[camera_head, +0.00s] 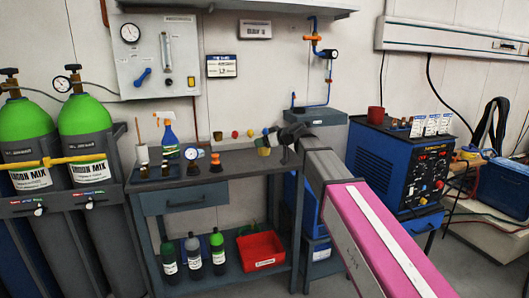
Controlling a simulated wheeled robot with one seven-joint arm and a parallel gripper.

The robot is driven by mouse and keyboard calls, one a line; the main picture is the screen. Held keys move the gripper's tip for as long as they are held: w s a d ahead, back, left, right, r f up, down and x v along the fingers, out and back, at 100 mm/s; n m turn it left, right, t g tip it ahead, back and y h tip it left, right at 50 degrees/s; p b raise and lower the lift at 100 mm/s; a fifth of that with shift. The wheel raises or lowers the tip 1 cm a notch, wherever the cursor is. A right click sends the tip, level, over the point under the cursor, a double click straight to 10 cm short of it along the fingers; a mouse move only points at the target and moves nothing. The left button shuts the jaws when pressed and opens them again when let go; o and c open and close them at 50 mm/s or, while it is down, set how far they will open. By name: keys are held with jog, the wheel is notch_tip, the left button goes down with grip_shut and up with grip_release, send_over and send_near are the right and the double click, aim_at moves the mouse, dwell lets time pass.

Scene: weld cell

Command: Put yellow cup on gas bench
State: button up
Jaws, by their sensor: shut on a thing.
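The yellow cup (264,151) is small in the view, at the tip of my arm over the right part of the gas bench (228,162). My gripper (274,141) is shut on it, though the fingers are small and partly hidden by the arm. I cannot tell whether the cup's base touches the bench top or hangs just above it. The bench is a dark grey table with a drawer and a lower shelf.
A spray bottle (170,136), a gauge (191,154) and small fittings stand on the bench's left part. Green gas cylinders (84,130) stand left. A red cup (375,115) sits on the blue welder (395,165). A red bin (261,250) is on the lower shelf.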

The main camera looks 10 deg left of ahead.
aim_at(265, 150)
jog(key=shift+w+a+f, duration=0.1)
jog(key=shift+w+f, duration=0.5)
jog(key=shift+w, duration=0.35)
jog(key=shift+f, duration=1.95)
jog(key=shift+f, duration=0.1)
jog(key=o, duration=1)
